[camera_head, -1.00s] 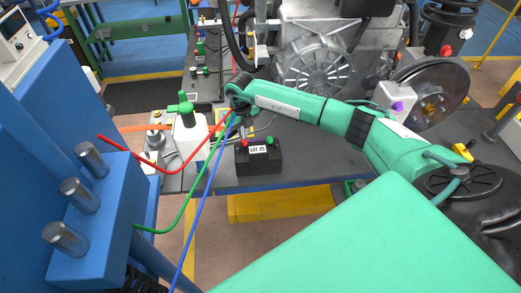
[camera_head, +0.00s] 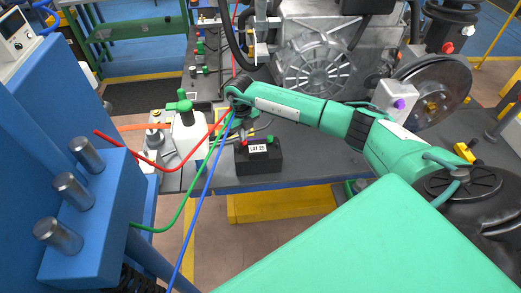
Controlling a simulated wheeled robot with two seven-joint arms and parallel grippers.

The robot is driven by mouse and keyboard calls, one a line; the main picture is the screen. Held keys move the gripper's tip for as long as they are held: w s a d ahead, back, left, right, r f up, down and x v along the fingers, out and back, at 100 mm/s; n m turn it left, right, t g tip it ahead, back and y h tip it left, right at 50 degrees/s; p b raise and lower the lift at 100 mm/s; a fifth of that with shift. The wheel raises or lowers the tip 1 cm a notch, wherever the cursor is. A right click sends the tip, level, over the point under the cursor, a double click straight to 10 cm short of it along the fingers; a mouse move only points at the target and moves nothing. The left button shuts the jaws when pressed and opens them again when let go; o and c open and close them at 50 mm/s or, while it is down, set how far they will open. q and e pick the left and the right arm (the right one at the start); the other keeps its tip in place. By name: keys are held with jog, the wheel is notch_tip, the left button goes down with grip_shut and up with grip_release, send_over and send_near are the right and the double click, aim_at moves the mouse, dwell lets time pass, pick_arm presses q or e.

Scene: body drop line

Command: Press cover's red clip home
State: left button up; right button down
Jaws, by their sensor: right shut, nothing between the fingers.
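My right arm reaches in from the right, and its gripper (camera_head: 241,124) is at the arm's far end, above the grey bench and just behind a black box (camera_head: 262,164). The gripper is small and partly covered by the wrist and by cables; it is shut and holds nothing. I cannot make out a red clip or its cover for certain. Small red and green parts show on top of the black box, which has a white label. A large grey finned round housing (camera_head: 318,66) stands behind my arm. My left gripper is not in view.
Red, green and blue hoses hang across the left. A blue block with metal pins (camera_head: 92,220) fills the lower left. A disc (camera_head: 437,92) stands at the right. A yellow step (camera_head: 280,206) lies below the bench.

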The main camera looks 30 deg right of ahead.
jog(key=shift+f+b, duration=0.3)
jog(key=shift+f, duration=0.05)
dwell(0.4)
jog(key=c, duration=1.5)
grip_release()
jog(key=shift+r+p, duration=1.7)
jog(key=shift+r, duration=1.35)
